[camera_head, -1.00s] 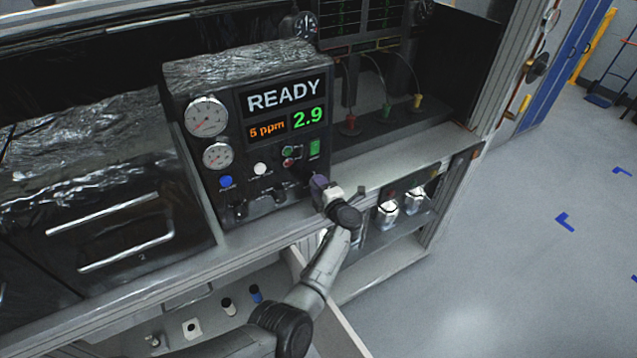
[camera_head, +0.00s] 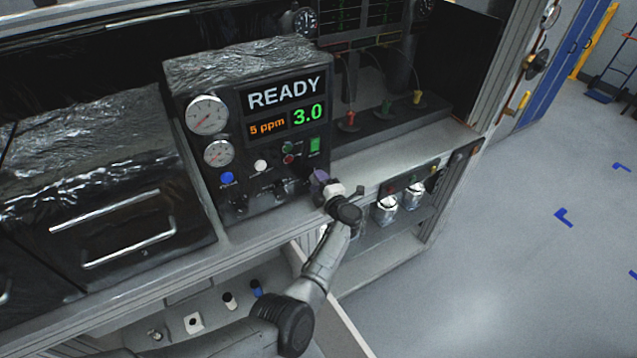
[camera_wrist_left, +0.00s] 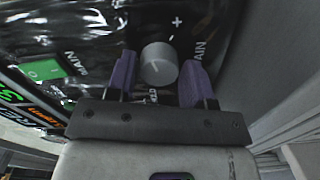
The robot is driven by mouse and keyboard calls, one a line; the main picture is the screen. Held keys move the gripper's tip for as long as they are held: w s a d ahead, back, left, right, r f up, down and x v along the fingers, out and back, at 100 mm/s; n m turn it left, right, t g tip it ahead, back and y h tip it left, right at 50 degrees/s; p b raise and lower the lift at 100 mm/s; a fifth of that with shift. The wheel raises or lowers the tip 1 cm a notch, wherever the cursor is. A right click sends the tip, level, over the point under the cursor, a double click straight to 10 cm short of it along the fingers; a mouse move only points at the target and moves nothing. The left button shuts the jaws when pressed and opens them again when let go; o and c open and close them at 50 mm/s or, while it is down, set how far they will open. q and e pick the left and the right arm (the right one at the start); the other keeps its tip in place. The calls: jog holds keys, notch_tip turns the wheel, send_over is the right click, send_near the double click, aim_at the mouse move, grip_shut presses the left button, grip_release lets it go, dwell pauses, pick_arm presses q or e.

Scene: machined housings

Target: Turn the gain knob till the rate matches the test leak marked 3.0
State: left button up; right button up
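The leak tester (camera_head: 225,125) is a black-fronted box on the bench. Its display (camera_head: 283,93) reads READY, with 5 ppm in orange and 3.0 in green. The grey gain knob (camera_wrist_left: 158,63) shows in the left wrist view, beside a GAIN label and a plus sign. My left gripper (camera_head: 319,177) is at the lower right of the front. In the head view the gripper hides the knob. My right gripper is out of view.
Red, green and yellow fittings (camera_head: 386,108) stand right of the tester; I cannot read any marks. Silvery canisters (camera_head: 387,209) sit below the bench edge. A black cabinet with bar handles (camera_head: 125,243) is at left. The floor at right is open.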

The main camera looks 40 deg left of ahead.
pick_arm(q)
jog(key=shift+o, duration=1.4)
jog(key=shift+s+d+r, duration=0.1)
jog(key=shift+d+r, duration=0.05)
jog(key=shift+d, duration=0.15)
jog(key=p+v, duration=0.3)
jog(key=v, duration=0.8)
jog(key=shift+d+p, duration=0.2)
jog(key=shift+p, duration=0.15)
jog(key=shift+a, duration=0.1)
